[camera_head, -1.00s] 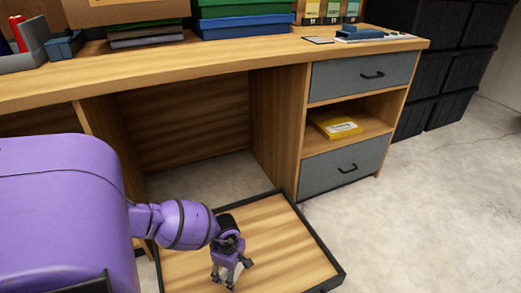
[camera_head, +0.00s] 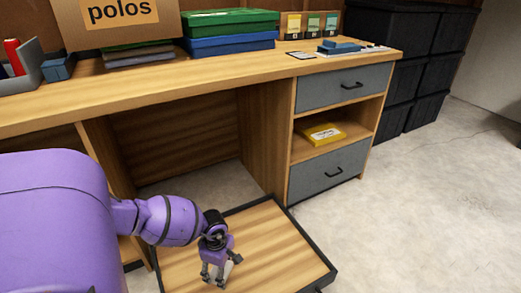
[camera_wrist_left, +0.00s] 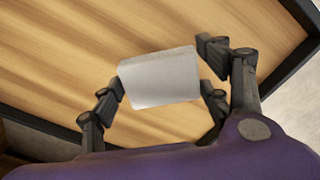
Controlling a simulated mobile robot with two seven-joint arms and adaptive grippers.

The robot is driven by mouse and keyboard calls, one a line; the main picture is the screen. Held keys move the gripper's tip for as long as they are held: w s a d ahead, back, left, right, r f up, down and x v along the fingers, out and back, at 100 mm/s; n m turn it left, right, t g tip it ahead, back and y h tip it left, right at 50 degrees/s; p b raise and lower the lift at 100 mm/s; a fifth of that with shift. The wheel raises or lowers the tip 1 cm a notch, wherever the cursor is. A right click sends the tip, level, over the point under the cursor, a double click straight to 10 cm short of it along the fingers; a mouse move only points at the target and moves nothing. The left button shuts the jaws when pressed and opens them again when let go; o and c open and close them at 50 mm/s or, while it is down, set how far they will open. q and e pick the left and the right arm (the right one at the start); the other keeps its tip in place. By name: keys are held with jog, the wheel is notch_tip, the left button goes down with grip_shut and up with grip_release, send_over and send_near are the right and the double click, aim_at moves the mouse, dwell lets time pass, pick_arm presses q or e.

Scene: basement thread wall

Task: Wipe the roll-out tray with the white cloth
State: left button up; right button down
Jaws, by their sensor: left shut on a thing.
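The roll-out tray (camera_head: 285,241) is a wood-grain board with a raised black rim, low in front of the desk. My left gripper (camera_head: 216,274) is over the tray, pointing down. In the left wrist view, my gripper (camera_wrist_left: 160,88) has its dark fingers around the white cloth (camera_wrist_left: 160,77), a small pale block-like piece with the tray's wood surface behind it. In the head view the cloth is mostly hidden by the fingers. I cannot tell whether the cloth touches the tray. My right gripper is out of view.
The wooden desk (camera_head: 230,75) stands behind the tray, with grey drawers (camera_head: 330,172) and a yellow packet (camera_head: 322,133) on its open shelf. Blue and green boxes (camera_head: 230,32) sit on top. Black crates (camera_head: 425,65) stand at the right. The concrete floor (camera_head: 420,210) right of the tray is clear.

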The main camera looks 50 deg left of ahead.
pick_arm(q)
jog(key=shift+r, duration=0.6)
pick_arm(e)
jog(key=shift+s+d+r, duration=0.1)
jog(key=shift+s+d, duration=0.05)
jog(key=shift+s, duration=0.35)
